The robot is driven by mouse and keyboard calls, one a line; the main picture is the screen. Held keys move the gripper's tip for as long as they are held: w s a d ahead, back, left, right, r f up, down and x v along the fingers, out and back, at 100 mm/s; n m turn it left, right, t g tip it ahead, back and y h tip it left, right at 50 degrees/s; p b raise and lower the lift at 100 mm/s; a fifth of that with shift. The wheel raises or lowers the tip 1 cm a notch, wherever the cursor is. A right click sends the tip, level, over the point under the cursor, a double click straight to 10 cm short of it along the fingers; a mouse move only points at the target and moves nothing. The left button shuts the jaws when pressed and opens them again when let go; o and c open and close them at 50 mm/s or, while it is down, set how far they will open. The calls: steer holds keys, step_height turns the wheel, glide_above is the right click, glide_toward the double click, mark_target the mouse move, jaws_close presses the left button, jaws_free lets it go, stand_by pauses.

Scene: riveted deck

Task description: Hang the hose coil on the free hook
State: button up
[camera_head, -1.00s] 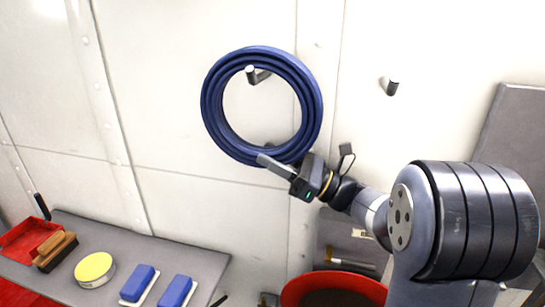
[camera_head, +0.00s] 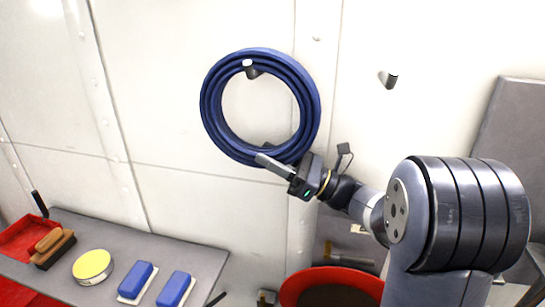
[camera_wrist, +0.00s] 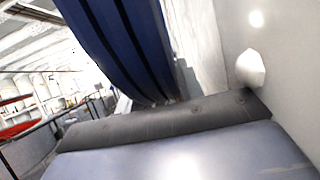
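The blue hose coil (camera_head: 310,110) hangs upright against the white wall, ring facing me. The left hook (camera_head: 249,68) shows at the coil's top; its pale tip stands in front of the top band, and its shaft reaches into the ring's opening. I cannot tell whether the coil's weight rests on it. My gripper (camera_head: 276,163) is shut on the coil's lower edge. In the wrist view, the blue hose (camera_wrist: 115,45) rises just beyond a large grey finger; the grip itself is hidden. A second hook (camera_head: 388,79), to the right, is bare.
Below left, a grey shelf (camera_head: 185,250) holds a red tray (camera_head: 20,238), brushes (camera_head: 53,248), a yellow-topped tin (camera_head: 92,266) and two blue blocks (camera_head: 136,280). A red tub (camera_head: 295,288) stands below my arm. A grey panel (camera_head: 515,125) is at right.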

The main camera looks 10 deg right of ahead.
steer(key=o, duration=0.5)
steer(key=shift+s+d+f, duration=0.1)
steer(key=shift+d+f, duration=0.2)
steer(key=shift+d, duration=0.2)
steer(key=s+d+b, duration=0.1)
steer(key=d, duration=0.4)
steer(key=s+d+f+b, duration=0.1)
steer(key=s+d, duration=0.1)
steer(key=d, duration=0.2)
steer(key=s+d+b, duration=0.1)
steer(key=s+d, duration=0.1)
steer(key=d, duration=0.3)
steer(key=shift+s+d+f, duration=0.2)
steer(key=shift+s+d, duration=0.05)
steer(key=shift+d, duration=0.1)
steer(key=shift+a, duration=0.1)
